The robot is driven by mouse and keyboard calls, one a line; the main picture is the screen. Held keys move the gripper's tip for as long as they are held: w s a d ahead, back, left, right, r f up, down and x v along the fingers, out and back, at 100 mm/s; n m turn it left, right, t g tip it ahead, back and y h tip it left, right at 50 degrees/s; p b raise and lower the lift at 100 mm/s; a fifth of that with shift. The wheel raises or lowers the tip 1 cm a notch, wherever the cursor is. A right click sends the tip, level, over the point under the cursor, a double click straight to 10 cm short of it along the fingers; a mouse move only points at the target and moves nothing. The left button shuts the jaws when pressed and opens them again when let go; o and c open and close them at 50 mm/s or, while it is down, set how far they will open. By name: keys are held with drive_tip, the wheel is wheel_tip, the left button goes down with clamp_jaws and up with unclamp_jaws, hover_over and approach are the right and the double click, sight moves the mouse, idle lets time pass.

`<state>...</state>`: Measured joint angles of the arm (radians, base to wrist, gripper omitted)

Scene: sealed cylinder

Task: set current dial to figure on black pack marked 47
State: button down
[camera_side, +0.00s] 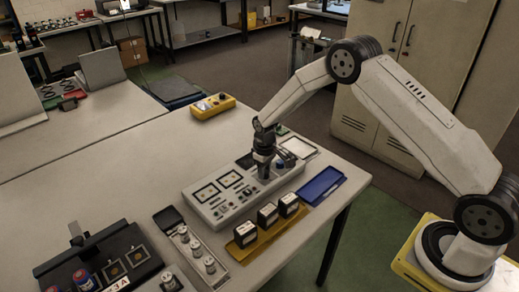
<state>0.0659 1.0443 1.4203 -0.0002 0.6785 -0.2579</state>
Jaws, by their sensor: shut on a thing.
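A light grey control panel (218,222) with two dark square meters and several small knobs lies on the table. My gripper (264,174) points straight down at the right part of this panel, with its jaws shut on a dial there. The jaws hide most of that dial, and its setting cannot be read. Three black packs with pale labels stand in a row on a yellow tray: a left one (246,233), a middle one (268,216) and a right one (289,204). The figures on their labels are too small to read.
A blue tray (321,186) lies right of the panel, and a white tray (299,148) behind it. A yellow meter (213,106) sits at the back. A tray of metal cylinders (196,249) and a black stand (97,262) are at front left. The table's left middle is clear.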

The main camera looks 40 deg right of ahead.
drive_tip(key=shift+w+r, duration=0.1)
drive_tip(key=shift+w, duration=0.05)
drive_tip(key=shift+c, duration=1.6)
unclamp_jaws()
drive_tip(key=shift+r, duration=3.85)
